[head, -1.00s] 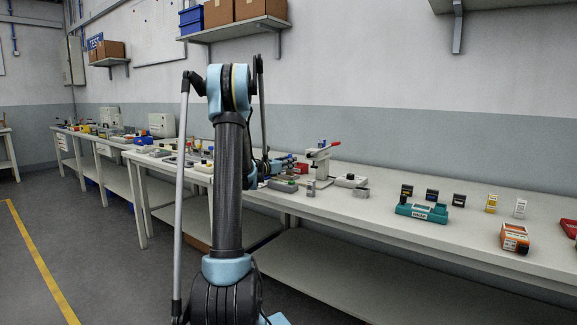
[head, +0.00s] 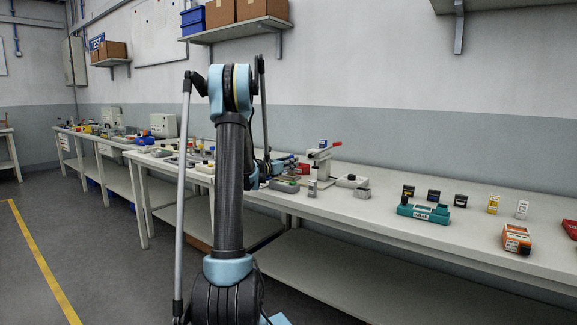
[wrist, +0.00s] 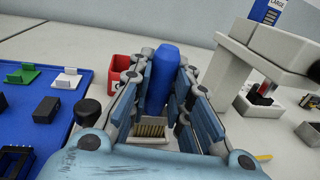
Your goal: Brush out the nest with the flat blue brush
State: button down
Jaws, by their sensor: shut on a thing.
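The flat blue brush (wrist: 163,75) stands between the fingers in the wrist view, its blue handle upright. My gripper (wrist: 165,90) is shut on it. Tan bristles (wrist: 150,128) show low between the fingers, by a pale block; whether they touch it I cannot tell. The press (wrist: 260,70) stands to the right of the gripper, with a small red and black piece (wrist: 262,93) under its ram. I cannot make out the nest clearly, as my fingers cover much of that area. In the head view my gripper (head: 285,165) is small, left of the red-handled press (head: 320,160).
A blue tray (wrist: 70,100) with green, white and black connectors lies left in the wrist view. A red open container (wrist: 125,70) stands behind the left finger. Further right on the bench are a teal tool (head: 423,212) and an orange box (head: 516,239), with clear bench between.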

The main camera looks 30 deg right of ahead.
jog(key=shift+w, duration=0.1)
jog(key=shift+w+a, duration=0.3)
jog(key=shift+w, duration=0.25)
jog(key=shift+s+d, duration=0.1)
jog(key=shift+s, duration=0.05)
jog(key=shift+s+d, duration=0.25)
jog(key=shift+s, duration=0.3)
dwell(0.4)
jog(key=shift+r, duration=4.55)
